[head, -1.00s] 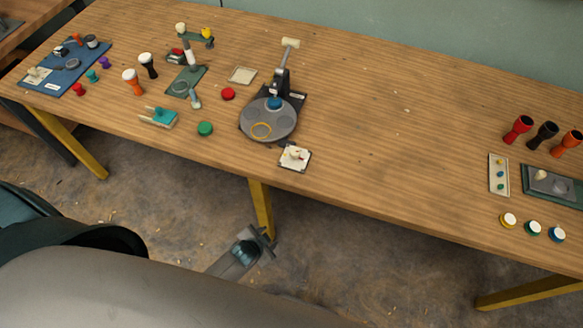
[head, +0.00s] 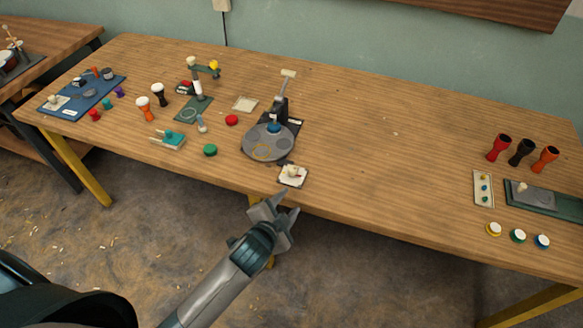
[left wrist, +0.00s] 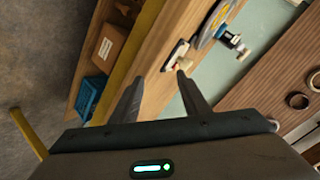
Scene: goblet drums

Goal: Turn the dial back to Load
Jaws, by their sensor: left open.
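The dial is a small pale plate with a cream knob (head: 292,173) at the front edge of the table, in front of the grey round press turntable (head: 268,142). Its markings are too small to read. My left gripper (head: 287,203) is open and empty, just off the front edge and below the dial plate in the head view. In the left wrist view the open fingertips (left wrist: 159,75) point toward the table edge, with the dial plate (left wrist: 176,56) beyond the right finger, apart from it. My right gripper is not in view.
A green disc (head: 210,150), a red disc (head: 232,120) and a teal fixture (head: 168,140) lie left of the turntable. Goblet drums (head: 522,152) stand at the right. The tabletop between the dial and the right group is clear.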

